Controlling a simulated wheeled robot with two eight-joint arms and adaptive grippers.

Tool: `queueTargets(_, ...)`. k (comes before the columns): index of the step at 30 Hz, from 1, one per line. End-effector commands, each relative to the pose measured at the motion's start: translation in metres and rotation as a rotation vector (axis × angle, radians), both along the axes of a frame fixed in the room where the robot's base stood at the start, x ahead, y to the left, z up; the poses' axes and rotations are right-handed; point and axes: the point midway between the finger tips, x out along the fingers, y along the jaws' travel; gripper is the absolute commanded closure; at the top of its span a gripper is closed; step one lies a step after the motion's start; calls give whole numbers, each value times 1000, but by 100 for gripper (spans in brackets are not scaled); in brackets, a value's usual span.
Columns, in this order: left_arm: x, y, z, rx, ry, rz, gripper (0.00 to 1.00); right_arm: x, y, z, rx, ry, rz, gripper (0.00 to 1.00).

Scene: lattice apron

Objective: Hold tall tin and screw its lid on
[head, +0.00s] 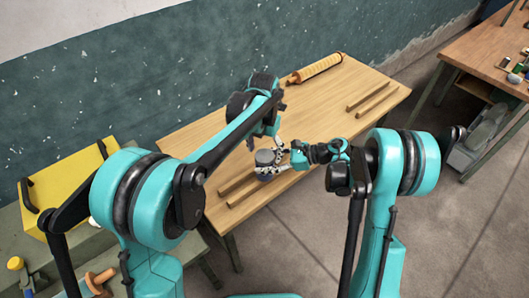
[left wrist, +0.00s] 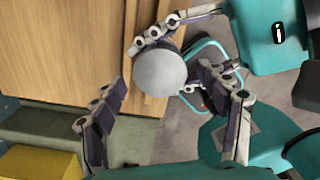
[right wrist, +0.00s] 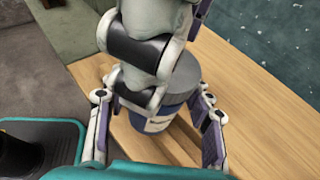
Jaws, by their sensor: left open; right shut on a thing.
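The tall tin (head: 265,174) stands upright near the table's front edge, with a grey round top (head: 264,156) that looks like its lid. In the right wrist view its blue and white side (right wrist: 160,121) shows below the grey top (right wrist: 184,76). My right gripper (head: 278,160) is shut on the tin from the side. My left gripper (head: 264,139) is open above it. In the left wrist view its fingers stand apart, with the round grey top (left wrist: 160,72) beyond them. A left finger hides part of the tin in the right wrist view. I cannot tell how tightly the lid sits.
Wooden strips (head: 250,191) lie by the tin at the table's front left, and others (head: 367,95) lie at the right. A ridged wooden roller (head: 316,68) lies at the back. A yellow box (head: 72,195) stands left. The table's middle (head: 325,110) is clear.

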Motion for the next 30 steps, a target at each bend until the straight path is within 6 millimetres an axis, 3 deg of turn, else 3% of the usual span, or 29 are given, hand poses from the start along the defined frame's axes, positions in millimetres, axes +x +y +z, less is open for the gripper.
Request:
queueTargets(7, 0, 1, 31, 0, 0, 0, 25, 0, 0, 0, 1, 0, 0, 100)
queueTargets(16, 0, 1, 35, 0, 0, 0, 25, 0, 0, 0, 1, 0, 0, 100)
queueTargets(19, 0, 0, 35, 0, 0, 0, 1, 0, 0, 0, 1, 0, 0, 100)
queueTargets(30, 0, 0, 36, 0, 0, 0, 1, 0, 0, 0, 1, 0, 0, 100)
